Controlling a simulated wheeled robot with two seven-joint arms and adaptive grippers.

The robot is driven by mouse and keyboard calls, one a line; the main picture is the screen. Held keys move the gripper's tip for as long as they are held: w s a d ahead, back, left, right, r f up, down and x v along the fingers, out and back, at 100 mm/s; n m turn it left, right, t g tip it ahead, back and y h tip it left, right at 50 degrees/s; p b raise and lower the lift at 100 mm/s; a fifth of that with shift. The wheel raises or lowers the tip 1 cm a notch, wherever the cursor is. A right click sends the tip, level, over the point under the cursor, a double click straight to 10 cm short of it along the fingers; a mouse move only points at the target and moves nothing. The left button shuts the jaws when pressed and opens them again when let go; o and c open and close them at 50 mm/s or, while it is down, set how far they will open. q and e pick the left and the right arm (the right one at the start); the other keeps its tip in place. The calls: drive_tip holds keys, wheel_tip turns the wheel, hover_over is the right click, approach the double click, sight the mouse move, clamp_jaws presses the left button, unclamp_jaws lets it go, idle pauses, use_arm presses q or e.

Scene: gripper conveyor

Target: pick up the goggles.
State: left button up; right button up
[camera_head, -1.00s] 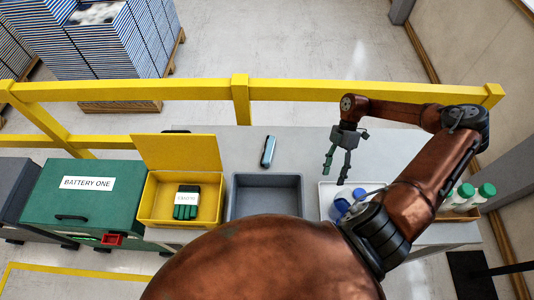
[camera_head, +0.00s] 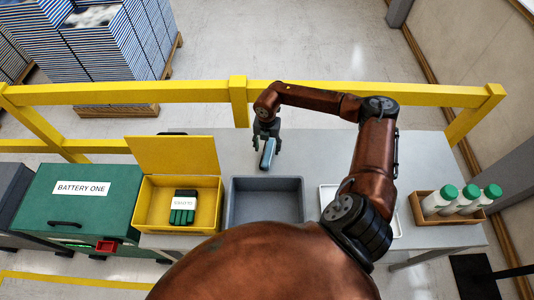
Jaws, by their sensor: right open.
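The goggles appear to be the small pale-blue and dark elongated item (camera_head: 267,154) on the grey table behind the grey bin. My right gripper (camera_head: 267,144) is directly at them, its open fingers pointing down on either side of their far end. I cannot tell whether the fingers touch them. The upper part of the goggles is partly hidden by the gripper. My left gripper is not in view.
An empty grey bin (camera_head: 231,205) stands just in front. A white tray (camera_head: 326,191) is mostly behind my arm. A wooden crate (camera_head: 422,214) holds green-capped bottles. A yellow rail (camera_head: 180,90) runs behind.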

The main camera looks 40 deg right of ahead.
wheel_tip(320, 180, down, 3)
drive_tip(key=shift+s+r, duration=0.1)
drive_tip(key=c, duration=1.3)
